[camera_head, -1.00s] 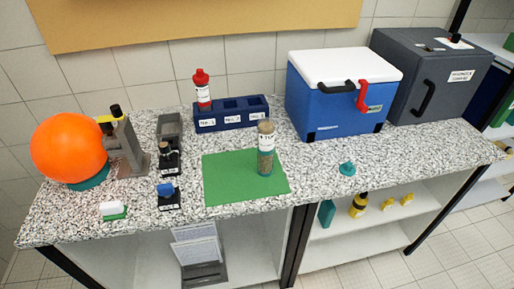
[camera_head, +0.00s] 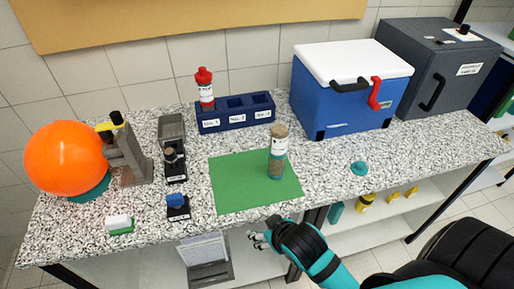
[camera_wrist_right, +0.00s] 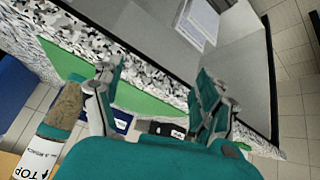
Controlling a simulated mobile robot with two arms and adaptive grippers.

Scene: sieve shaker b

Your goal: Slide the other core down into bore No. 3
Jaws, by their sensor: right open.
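The other core (camera_head: 277,158), a clear tube of brown material with a white label, stands upright on the green mat (camera_head: 235,190). The blue rack (camera_head: 225,128) behind it has bores labelled No. 1, No. 2 and No. 3; a red-capped core (camera_head: 205,88) stands in No. 1. Bores No. 2 and No. 3 (camera_head: 262,98) look empty. My right gripper (camera_head: 256,238) is open and empty, in front of the counter edge, short of the core. In the right wrist view, the core (camera_wrist_right: 45,142), its label reading TOP with an arrow, lies left of and outside the open fingers (camera_wrist_right: 160,80). My left gripper is out of view.
A blue cooler (camera_head: 345,100) with a white lid and a grey cabinet (camera_head: 430,75) stand right of the rack. An orange ball (camera_head: 65,158), a grey stand (camera_head: 128,155) and small black holders are at left. A teal cap (camera_head: 360,168) lies on the counter.

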